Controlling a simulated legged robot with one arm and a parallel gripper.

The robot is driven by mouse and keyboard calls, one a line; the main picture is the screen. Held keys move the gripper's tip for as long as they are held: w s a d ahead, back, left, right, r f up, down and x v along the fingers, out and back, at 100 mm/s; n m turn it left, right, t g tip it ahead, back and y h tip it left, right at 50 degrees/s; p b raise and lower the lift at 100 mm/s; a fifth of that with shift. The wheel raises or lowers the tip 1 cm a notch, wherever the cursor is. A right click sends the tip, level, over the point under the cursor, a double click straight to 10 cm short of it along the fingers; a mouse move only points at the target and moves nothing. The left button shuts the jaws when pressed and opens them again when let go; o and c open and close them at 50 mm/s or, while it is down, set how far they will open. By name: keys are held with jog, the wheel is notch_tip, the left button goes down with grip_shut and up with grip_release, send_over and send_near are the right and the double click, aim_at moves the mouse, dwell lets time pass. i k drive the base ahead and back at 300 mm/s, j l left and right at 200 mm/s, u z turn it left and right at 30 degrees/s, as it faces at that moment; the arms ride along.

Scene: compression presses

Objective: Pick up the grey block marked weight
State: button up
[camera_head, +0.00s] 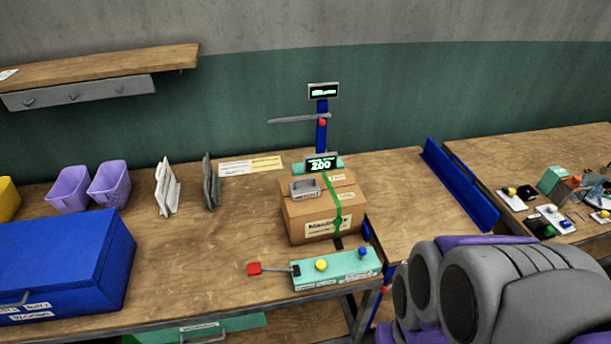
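The grey block (305,187) with a handle-like top sits on top of a brown cardboard box (308,228). A label on its front is too small to read surely. A green strap runs over the box just right of the block. The box stands on the wooden table, below a small display reading 200. My arm's grey and purple links fill the lower right, well apart from the block. My gripper is not in view.
A teal control box (337,269) with a yellow and a blue knob and a red-ended lever (255,268) stands in front of the cardboard box. A blue case (60,262) and purple bins (108,184) are at left. A blue rail (460,184) stands at right.

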aim_at(304, 189)
jog(key=i+l, duration=0.2)
jog(key=l, duration=0.15)
jog(key=i+l, duration=0.2)
jog(key=l, duration=0.15)
jog(key=i+l, duration=0.2)
jog(key=l, duration=0.15)
